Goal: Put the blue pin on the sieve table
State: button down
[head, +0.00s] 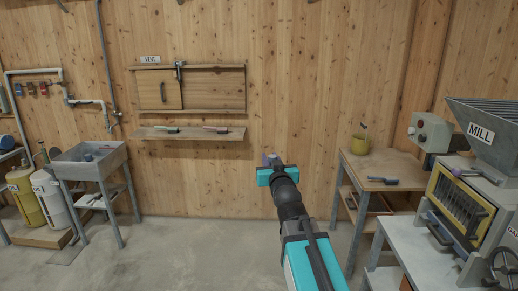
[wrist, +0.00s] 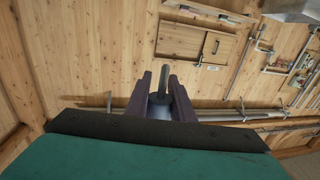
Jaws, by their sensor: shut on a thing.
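My gripper (head: 269,160) is held out in mid-air in front of the wooden wall, clear of every surface. In the wrist view my gripper (wrist: 164,92) is shut on a blue-grey pin (wrist: 159,109), whose thin grey shaft points up and away between the fingers. I take this for the blue pin; its lower part is hidden by the gripper body. A grey metal tray table on legs (head: 112,155) stands at the left by the wall and may be the sieve table. A small bluish thing shows in it, too small to tell. No label confirms which table it is.
The mill (head: 485,135) is at far right. A wall shelf (head: 190,137) holds two brushes. Yellow and white cylinders (head: 48,192) stand far left. The middle floor is clear.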

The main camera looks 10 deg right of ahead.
aim_at(370, 168)
jog(key=z, duration=0.1)
jog(key=i, duration=3.45)
jog(key=u, duration=0.2)
